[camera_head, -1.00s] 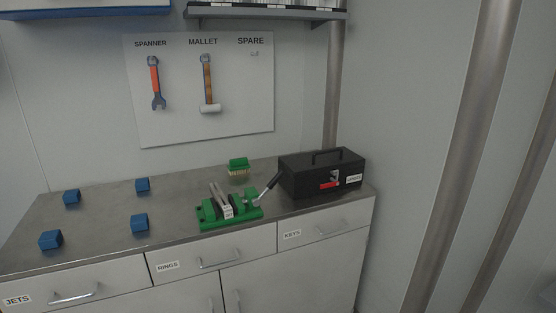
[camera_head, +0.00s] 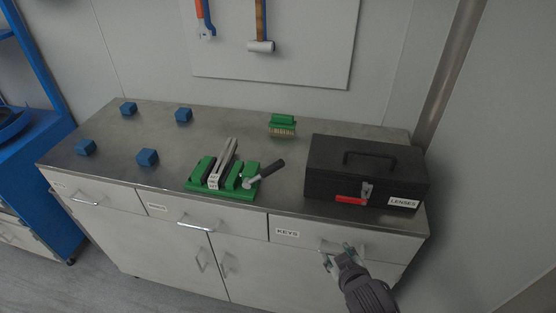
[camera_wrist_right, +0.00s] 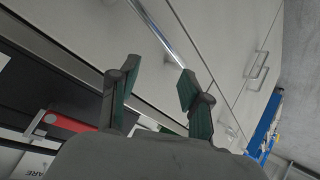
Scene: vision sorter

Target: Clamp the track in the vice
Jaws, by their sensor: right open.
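A green vice (camera_head: 202,172) with a dark-gripped handle (camera_head: 271,168) stands on the metal worktop near its front edge. A grey track (camera_head: 225,163) lies lengthwise between the vice jaws, its near end carrying a white label. I cannot tell whether the jaws press on it. My right gripper (camera_head: 338,255) is open and empty in front of the cabinet, at the KEYS drawer's handle and below the black box. In the right wrist view its two fingers (camera_wrist_right: 155,90) are apart, with a drawer handle (camera_wrist_right: 160,35) beyond them. My left gripper does not show.
A black LENSES toolbox (camera_head: 330,160) with a red latch stands right of the vice. A green brush (camera_head: 283,122) lies behind it. Several blue blocks (camera_head: 148,157) sit on the left of the worktop. A mallet (camera_head: 261,46) hangs on the wall board.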

